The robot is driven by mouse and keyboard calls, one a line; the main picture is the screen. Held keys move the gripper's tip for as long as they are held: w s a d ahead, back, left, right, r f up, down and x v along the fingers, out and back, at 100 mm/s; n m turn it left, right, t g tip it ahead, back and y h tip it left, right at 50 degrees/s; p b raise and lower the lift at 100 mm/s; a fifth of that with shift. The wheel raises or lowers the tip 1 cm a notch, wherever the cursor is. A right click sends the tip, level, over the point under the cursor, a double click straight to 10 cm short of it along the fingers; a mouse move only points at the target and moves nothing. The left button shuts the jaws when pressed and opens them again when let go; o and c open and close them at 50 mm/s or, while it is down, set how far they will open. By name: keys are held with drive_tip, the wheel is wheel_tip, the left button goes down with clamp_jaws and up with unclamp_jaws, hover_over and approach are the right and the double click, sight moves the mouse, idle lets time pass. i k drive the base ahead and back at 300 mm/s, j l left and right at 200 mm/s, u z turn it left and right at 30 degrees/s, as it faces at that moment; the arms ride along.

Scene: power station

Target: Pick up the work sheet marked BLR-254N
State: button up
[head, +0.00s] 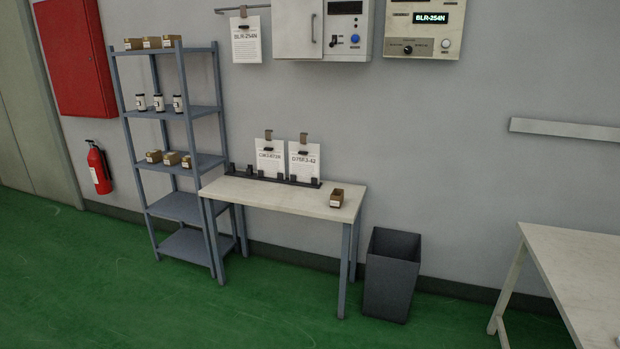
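The white work sheet marked BLR-254N (246,45) hangs upright on the wall, under a short rail with a clip at its top. It is left of the grey wall cabinet and above the gap between shelf and table. Two other work sheets stand upright at the back of the table: one on the left (270,163) with a label too small to read surely, and one on the right (303,165) whose label looks like D75R3-A2. My gripper is not in view.
A blue-grey shelf rack (183,207) holds boxes and cups. The white-topped table (270,196) carries a small brown box (336,198). A dark bin (390,275) stands to its right. Another table (585,265) is at right. Green floor (200,315) in front is clear.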

sight(246, 41)
drive_tip(key=i+u, duration=0.25)
drive_tip(key=i, duration=0.65)
drive_tip(key=i+l+u, duration=0.1)
drive_tip(key=i+u, duration=0.15)
drive_tip(key=i, duration=0.6)
